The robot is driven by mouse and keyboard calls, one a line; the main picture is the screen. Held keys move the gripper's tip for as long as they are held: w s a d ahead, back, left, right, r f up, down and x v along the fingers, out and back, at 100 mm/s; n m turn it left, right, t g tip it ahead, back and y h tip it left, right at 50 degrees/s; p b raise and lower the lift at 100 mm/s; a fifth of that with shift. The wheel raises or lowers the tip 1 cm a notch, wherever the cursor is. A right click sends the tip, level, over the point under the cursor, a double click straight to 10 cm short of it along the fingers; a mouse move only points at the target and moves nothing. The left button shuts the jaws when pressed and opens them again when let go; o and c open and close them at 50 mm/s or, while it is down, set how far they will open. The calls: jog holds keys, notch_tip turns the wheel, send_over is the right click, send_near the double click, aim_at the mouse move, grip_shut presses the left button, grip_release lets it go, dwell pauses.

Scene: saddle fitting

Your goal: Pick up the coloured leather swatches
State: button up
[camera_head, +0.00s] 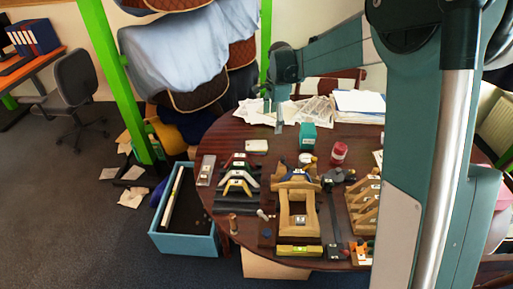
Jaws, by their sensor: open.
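I cannot pick out the coloured leather swatches with certainty; the small items on the round dark wooden table (208,139) are tiny in this view. My gripper (275,119) hangs from the arm over the back left of the table, pointing down near the loose white papers. Its jaws are open, and I see nothing held between them. It is apart from the small tools and fittings on the front half. My own arm column covers the right side of the table, so anything there is hidden.
A wooden saddle frame (284,213) stands mid-table, with a slotted wooden rack (358,197) to its right. A teal box (307,138) and red jar (339,152) stand behind. A blue crate (185,246) and green post (113,67) stand left. Papers (306,109) cover the back.

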aim_at(256, 145)
jog(key=w+a+f+m, duration=0.1)
jog(key=w+a+f, duration=0.1)
jog(key=f, duration=0.2)
jog(key=w+a+f+m+g, duration=0.1)
jog(key=w+a+f, duration=0.2)
jog(key=f, duration=0.2)
jog(key=w+a+f+m+p, duration=0.1)
jog(key=w+a+f+m, duration=0.1)
jog(key=f, duration=0.2)
jog(key=shift+w+a+f, duration=0.15)
jog(key=shift+w+a, duration=0.15)
jog(key=shift+w, duration=0.05)
jog(key=shift+f, duration=1.25)
jog(key=shift+f, duration=0.1)
jog(key=shift+s+a+f+b, duration=0.15)
jog(key=shift+f+b, duration=0.6)
jog(key=shift+f, duration=1.8)
